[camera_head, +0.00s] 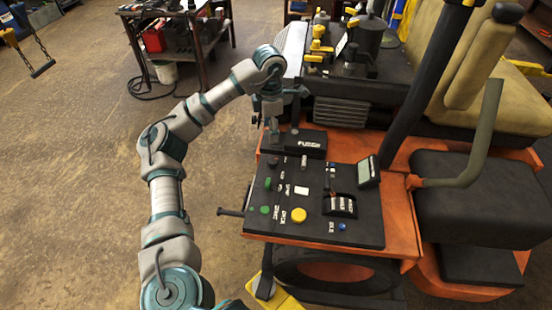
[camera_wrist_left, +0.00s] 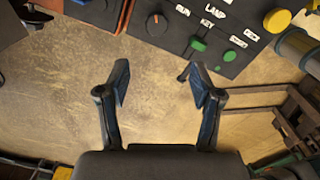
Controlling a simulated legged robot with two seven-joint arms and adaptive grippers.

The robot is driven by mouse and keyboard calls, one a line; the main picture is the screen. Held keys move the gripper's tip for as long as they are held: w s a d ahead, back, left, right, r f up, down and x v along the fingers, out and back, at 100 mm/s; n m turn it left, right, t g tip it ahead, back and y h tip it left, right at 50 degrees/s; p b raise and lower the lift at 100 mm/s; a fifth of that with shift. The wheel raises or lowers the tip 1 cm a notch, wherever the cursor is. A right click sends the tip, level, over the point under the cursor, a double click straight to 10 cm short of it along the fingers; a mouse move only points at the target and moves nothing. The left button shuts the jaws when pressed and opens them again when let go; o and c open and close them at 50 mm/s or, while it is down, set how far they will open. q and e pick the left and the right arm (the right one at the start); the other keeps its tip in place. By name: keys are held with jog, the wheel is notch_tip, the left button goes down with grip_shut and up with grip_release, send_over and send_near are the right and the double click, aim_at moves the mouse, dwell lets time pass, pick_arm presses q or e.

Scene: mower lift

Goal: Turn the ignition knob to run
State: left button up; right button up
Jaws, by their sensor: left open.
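The orange mower's black control panel (camera_head: 318,180) carries the knobs. A round black knob (camera_wrist_left: 157,24), beside the RUN label, is at the top of the left wrist view; it also shows near the panel's far left corner in the head view (camera_head: 273,160). I cannot tell for certain that it is the ignition knob. A green knob (camera_wrist_left: 198,44) sits beside it near the KEY label. My left gripper (camera_wrist_left: 160,82) is open and empty, with the floor between its fingers. In the head view it (camera_head: 272,128) hangs beside the panel's far left end, apart from the knobs.
A black fuse box (camera_head: 299,143) stands just behind the panel. A yellow button (camera_head: 299,215), a small display (camera_head: 368,172) and a protruding rod (camera_head: 231,212) are near. Floor (camera_head: 80,180) left is clear.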

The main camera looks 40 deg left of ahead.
pick_arm(q)
send_over(273, 160)
notch_tip(273, 160, down, 5)
jog(key=shift+s+d+f, duration=0.1)
jog(key=f, duration=0.5)
jog(key=shift+w+a+f, duration=0.2)
jog(key=shift+a+f, duration=0.05)
jog(key=shift+a, duration=0.05)
notch_tip(273, 160, down, 2)
jog(key=shift+s+a+f, duration=0.1)
jog(key=shift+s, duration=0.05)
jog(key=shift+f, duration=0.3)
jog(key=shift+d+f, duration=0.2)
jog(key=shift+d, duration=0.1)
jog(key=shift+a, duration=0.1)
jog(key=c, duration=1.1)
pick_arm(e)
jog(key=shift+w+d, duration=0.1)
jog(key=shift+w, duration=0.8)
